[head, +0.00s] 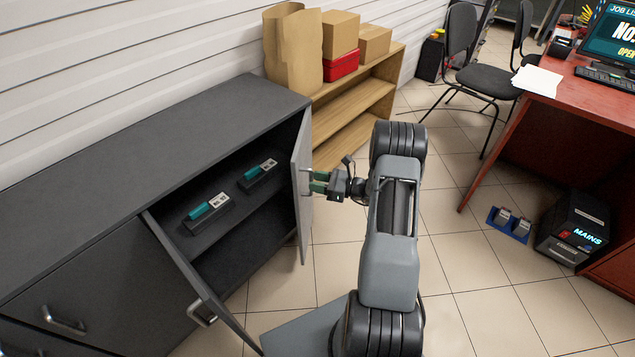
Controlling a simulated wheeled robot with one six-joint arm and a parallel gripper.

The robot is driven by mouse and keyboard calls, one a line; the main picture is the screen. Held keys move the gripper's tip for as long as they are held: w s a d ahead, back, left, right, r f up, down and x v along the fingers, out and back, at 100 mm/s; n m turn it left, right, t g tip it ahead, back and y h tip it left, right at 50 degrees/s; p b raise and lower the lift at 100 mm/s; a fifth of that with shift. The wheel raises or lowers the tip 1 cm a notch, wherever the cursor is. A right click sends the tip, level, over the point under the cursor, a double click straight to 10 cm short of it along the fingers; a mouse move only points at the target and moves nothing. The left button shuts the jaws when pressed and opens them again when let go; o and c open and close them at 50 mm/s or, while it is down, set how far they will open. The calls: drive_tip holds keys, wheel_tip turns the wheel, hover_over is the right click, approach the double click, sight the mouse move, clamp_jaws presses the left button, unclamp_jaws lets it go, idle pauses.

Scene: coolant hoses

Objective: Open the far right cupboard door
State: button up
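The far right cupboard door (302,187) stands wide open, swung out from the right end of the dark grey cupboard (150,125). Its light metal handle (308,182) is on the face turned towards my arm. Inside, two dark devices with teal parts (208,212) (258,172) sit on a shelf.
A wooden shelf (365,100) with boxes and a paper bag (292,45) stands beyond the cupboard. A red desk (560,95), chairs (485,75), a black MAINS box (575,228) and a blue pedal unit (510,222) are to the right. Tiled floor (470,265) between is clear.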

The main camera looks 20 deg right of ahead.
drive_tip(key=shift+c, duration=0.3)
drive_tip(key=shift+r, duration=0.1)
clamp_jaws()
